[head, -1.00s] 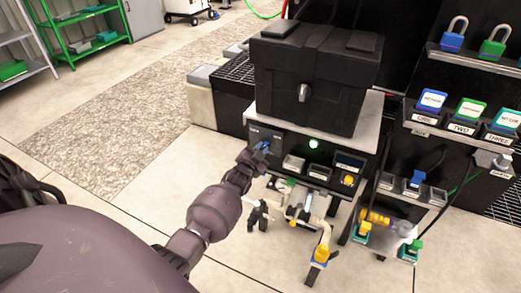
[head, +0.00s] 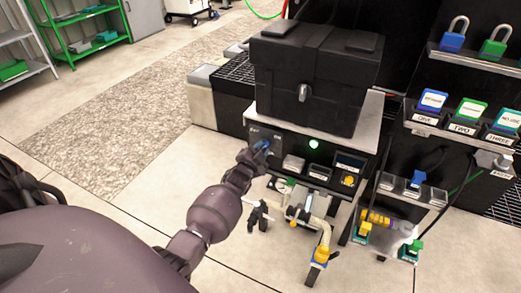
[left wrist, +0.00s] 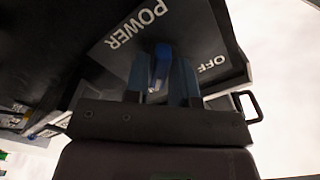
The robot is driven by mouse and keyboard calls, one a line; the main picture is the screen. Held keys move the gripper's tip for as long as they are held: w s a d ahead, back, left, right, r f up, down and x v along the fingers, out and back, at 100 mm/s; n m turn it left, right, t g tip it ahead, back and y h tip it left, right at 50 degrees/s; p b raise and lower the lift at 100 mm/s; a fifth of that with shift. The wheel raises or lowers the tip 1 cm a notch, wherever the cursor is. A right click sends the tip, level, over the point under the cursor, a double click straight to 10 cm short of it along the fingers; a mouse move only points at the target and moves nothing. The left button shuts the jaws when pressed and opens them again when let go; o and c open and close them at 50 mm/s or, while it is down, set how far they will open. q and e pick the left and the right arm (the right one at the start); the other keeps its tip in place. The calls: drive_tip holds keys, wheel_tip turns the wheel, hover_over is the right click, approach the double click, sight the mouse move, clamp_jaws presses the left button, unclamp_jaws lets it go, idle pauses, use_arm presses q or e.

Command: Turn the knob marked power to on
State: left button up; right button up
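The power knob (left wrist: 160,66) is blue and sits on a dark panel (left wrist: 205,35) with the words POWER and OFF, seen in the left wrist view. My left gripper (left wrist: 161,85) has its two blue fingers apart, one on each side of the knob. I cannot tell whether they touch it. In the head view, my left gripper (head: 262,150) is at the left part of the black control panel (head: 290,141), and it mostly hides the knob. My right gripper is not in view.
A green lamp (head: 314,143) is lit on the panel, right of the knob. A black case (head: 315,80) stands on top. Pipes and a yellow-capped valve (head: 321,254) are below. Padlocks and labelled blocks fill the rack (head: 455,121) at right. The floor at left is clear.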

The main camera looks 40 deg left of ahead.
use_arm(q)
drive_tip(key=shift+o, duration=1.4)
drive_tip(key=p+v, duration=0.2)
drive_tip(key=v, duration=0.8)
drive_tip(key=shift+s+d, duration=0.2)
drive_tip(key=shift+s, duration=0.15)
